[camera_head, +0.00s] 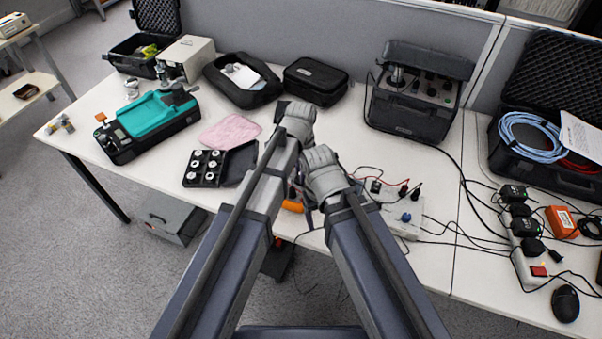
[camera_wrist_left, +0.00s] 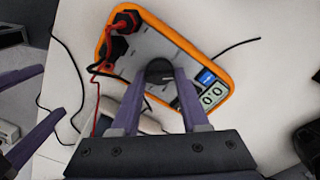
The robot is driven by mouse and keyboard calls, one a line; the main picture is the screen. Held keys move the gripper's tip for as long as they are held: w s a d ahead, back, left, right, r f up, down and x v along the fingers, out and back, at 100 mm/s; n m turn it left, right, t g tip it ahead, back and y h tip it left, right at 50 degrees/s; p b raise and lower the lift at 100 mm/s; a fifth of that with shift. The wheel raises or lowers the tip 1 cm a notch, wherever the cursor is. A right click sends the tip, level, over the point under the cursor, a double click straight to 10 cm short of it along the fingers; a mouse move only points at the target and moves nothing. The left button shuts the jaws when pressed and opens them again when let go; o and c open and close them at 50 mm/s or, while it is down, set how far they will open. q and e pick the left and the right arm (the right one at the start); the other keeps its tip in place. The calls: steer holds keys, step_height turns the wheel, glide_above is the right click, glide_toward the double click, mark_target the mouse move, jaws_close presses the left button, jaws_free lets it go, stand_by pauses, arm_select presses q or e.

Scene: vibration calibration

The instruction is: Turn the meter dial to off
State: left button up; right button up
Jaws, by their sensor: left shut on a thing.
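The meter (camera_wrist_left: 185,45) has an orange frame and a grey face and lies on the white table. In the left wrist view its round black dial (camera_wrist_left: 159,67) is between the fingertips of my left gripper (camera_wrist_left: 160,78), which is shut on it. I cannot read the dial's pointer position. Red and black plugs (camera_wrist_left: 125,22) sit at one end, and a small display (camera_wrist_left: 211,92) is at the other. In the head view only an orange bit of the meter (camera_head: 293,206) shows between my arms. My right gripper (camera_wrist_left: 42,105) shows at the wrist view's left, fingers apart and empty.
A white box with a blue knob (camera_head: 406,218) and leads stands right of the meter. A teal shaker device (camera_head: 158,113), a black tray (camera_head: 205,168) and a pink cloth (camera_head: 230,132) lie to the left. A power strip (camera_head: 527,262) is at the right.

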arm_select(q)
jaws_close()
steer(key=shift+n, duration=0.3)
steer(key=n, duration=0.3)
steer(key=shift+n, duration=2.1)
steer(key=o, duration=1)
jaws_free()
